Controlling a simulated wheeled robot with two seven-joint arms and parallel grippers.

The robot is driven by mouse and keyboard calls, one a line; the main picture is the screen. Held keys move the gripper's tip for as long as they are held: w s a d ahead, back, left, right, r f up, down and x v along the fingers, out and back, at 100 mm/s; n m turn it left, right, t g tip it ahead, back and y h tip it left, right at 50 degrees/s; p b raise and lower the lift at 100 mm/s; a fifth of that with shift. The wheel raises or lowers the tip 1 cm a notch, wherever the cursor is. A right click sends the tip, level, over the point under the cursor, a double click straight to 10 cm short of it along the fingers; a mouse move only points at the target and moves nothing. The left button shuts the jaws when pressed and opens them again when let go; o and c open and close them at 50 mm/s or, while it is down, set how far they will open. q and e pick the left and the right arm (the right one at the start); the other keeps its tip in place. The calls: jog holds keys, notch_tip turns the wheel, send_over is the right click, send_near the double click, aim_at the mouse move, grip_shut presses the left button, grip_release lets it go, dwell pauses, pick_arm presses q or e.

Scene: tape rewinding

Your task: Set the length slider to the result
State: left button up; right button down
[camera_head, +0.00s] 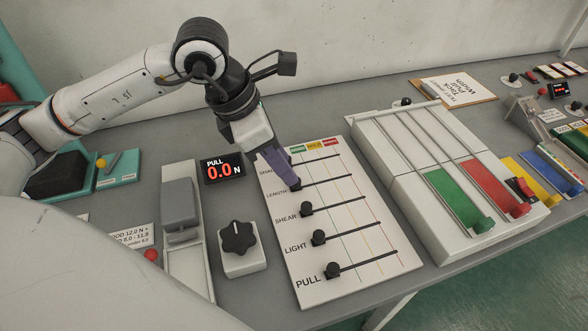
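The white slider board (345,292) lies on the bench with several rows, among them LENGTH, SHEAR, LIGHT and PULL. Green, yellow and red labels head its columns. The dark length slider knob (296,187) is at the left end of its slot, partly hidden by my gripper. My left gripper (288,174) reaches down from above with its purple fingers at this knob. I cannot tell whether they grip it. The shear knob (306,209), light knob (318,237) and pull knob (333,270) are also at the left of their slots. My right gripper is not in view.
A display (223,169) reads PULL 0.0 N. A black rotary knob (238,238) and a grey block fixture (180,203) stand left of the board. A white unit with coloured channels (408,190) stands right. A printed card (451,90) lies at the back.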

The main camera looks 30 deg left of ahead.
pick_arm(q)
jog(key=x, duration=0.5)
jog(key=shift+w, duration=0.1)
grip_shut()
